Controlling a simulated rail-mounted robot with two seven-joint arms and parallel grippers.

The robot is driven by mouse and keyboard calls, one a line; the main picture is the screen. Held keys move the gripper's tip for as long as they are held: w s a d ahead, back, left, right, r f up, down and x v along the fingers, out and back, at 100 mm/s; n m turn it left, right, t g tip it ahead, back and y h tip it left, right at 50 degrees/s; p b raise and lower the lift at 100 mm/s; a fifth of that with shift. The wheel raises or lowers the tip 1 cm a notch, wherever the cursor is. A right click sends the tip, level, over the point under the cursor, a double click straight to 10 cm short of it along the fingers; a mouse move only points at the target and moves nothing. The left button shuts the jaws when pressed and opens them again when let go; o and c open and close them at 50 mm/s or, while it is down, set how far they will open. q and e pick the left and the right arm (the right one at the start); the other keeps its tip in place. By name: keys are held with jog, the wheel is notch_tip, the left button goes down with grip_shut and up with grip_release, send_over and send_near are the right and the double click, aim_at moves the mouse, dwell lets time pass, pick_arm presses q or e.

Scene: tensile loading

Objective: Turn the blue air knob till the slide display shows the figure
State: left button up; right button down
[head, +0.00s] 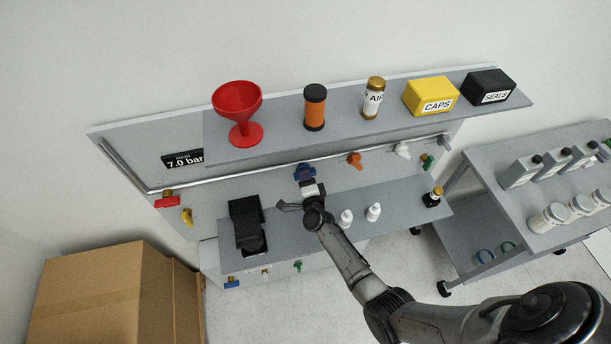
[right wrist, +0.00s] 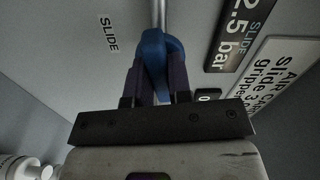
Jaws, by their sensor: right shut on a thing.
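The blue air knob (head: 304,171) sits on the wall panel below the pipe in the head view. My right gripper (head: 309,181) reaches it from the front, and in the right wrist view its two dark fingers (right wrist: 158,82) are shut on either side of the blue knob (right wrist: 154,48). The knob's body stands in line with the pipe. The slide display (right wrist: 239,32) is black with white text reading "SLIDE 2.5 bar", its start near the frame edge. My left gripper is out of view.
An orange knob (head: 354,159), a white one (head: 402,149) and a green one (head: 428,161) sit along the same pipe. The shelf (head: 270,146) above holds a red funnel (head: 239,108). White bottles (head: 346,218) and a black device (head: 245,222) stand on the lower ledge.

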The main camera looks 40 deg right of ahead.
jog(key=shift+n, duration=0.3)
jog(key=c, duration=1)
grip_release()
jog(key=shift+c, duration=0.2)
jog(key=shift+s, duration=0.1)
jog(key=v, duration=1.3)
jog(key=shift+s+a, duration=0.2)
jog(key=shift+s, duration=0.1)
